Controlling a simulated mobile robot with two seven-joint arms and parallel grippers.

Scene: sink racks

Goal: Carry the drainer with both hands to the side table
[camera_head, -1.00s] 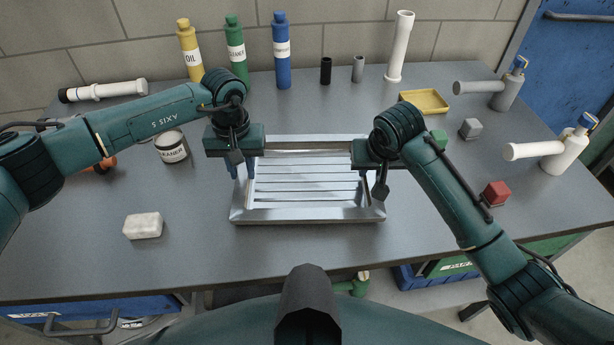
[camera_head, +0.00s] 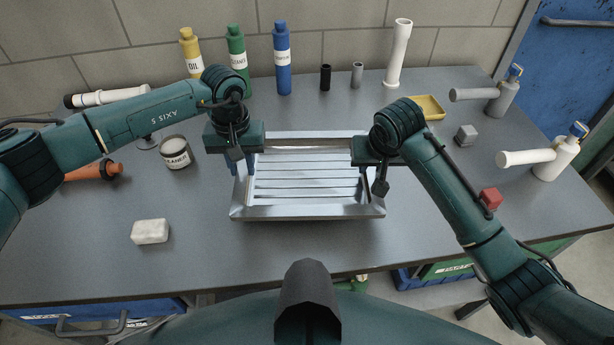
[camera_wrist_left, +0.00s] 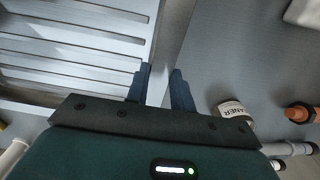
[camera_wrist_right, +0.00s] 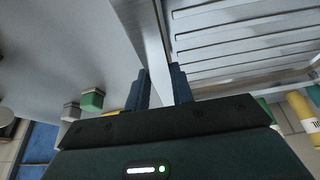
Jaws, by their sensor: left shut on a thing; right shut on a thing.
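The drainer (camera_head: 308,211) is a shallow silver metal tray with slats across its floor, in the middle of the head view. It looks level and empty. My left gripper (camera_head: 243,166) is shut on its left rim, and my right gripper (camera_head: 367,172) is shut on its right rim. In the left wrist view the slats (camera_wrist_left: 80,48) lie left of the fingers. In the right wrist view the rim (camera_wrist_right: 154,40) runs between the fingers. The drainer appears to hang a little above the grey table. I cannot make out a separate side table.
White soap (camera_head: 150,231), a cleaner jar (camera_head: 175,153) and an orange-handled tool (camera_head: 92,172) lie left. Several bottles, including a blue one (camera_head: 282,60), stand behind. A red block (camera_head: 490,199), grey block (camera_head: 466,135) and yellow tray (camera_head: 427,107) are right. The front strip is clear.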

